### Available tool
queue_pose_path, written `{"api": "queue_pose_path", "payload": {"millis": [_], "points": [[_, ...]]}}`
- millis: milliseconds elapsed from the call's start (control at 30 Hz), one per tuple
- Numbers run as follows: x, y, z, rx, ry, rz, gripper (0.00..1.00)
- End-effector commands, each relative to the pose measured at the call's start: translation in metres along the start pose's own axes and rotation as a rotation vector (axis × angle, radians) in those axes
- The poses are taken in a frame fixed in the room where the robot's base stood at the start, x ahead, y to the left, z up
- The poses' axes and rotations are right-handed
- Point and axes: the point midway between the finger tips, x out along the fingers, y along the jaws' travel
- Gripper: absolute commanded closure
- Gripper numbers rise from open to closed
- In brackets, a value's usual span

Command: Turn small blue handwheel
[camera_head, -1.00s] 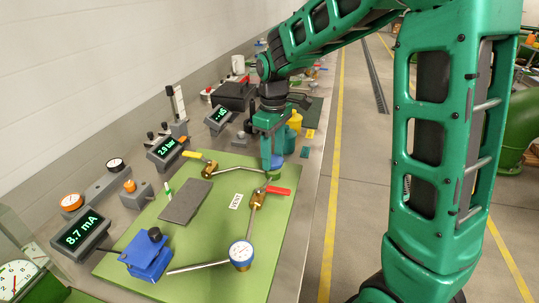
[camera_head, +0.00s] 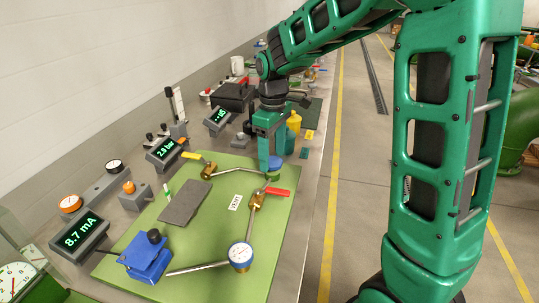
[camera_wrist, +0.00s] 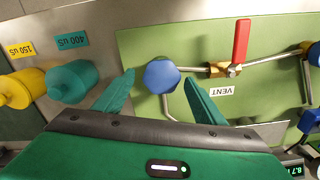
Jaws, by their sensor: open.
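The small blue handwheel (camera_wrist: 161,75) sits on the pipework at the edge of the green panel (camera_wrist: 215,125). In the head view the handwheel (camera_head: 276,168) is partly hidden by a finger. My gripper (camera_wrist: 159,79) is open and empty. In the wrist view its two green fingers lie on either side of the handwheel, with gaps between them and its rim. In the head view my gripper (camera_head: 267,166) points down at the handwheel. I cannot tell whether the fingertips have reached its height.
A red lever (camera_wrist: 241,40) on a brass valve (camera_wrist: 224,70) stands beside the handwheel. A VENT label (camera_wrist: 228,91) lies near it. Teal (camera_wrist: 72,81) and yellow (camera_wrist: 20,87) bottles stand close to the other finger. A gauge (camera_head: 240,255) stands nearer on the panel.

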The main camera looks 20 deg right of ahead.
Motion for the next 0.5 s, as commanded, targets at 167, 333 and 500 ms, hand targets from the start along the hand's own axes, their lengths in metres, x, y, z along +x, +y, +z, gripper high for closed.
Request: {"api": "queue_pose_path", "payload": {"millis": [167,333,500], "points": [[-0.026,0.001,-0.001,0.000,0.005,0.003,0.36],[-0.059,0.002,-0.002,0.001,0.005,0.003,0.36],[-0.085,0.002,-0.002,0.001,0.005,0.003,0.36]]}}
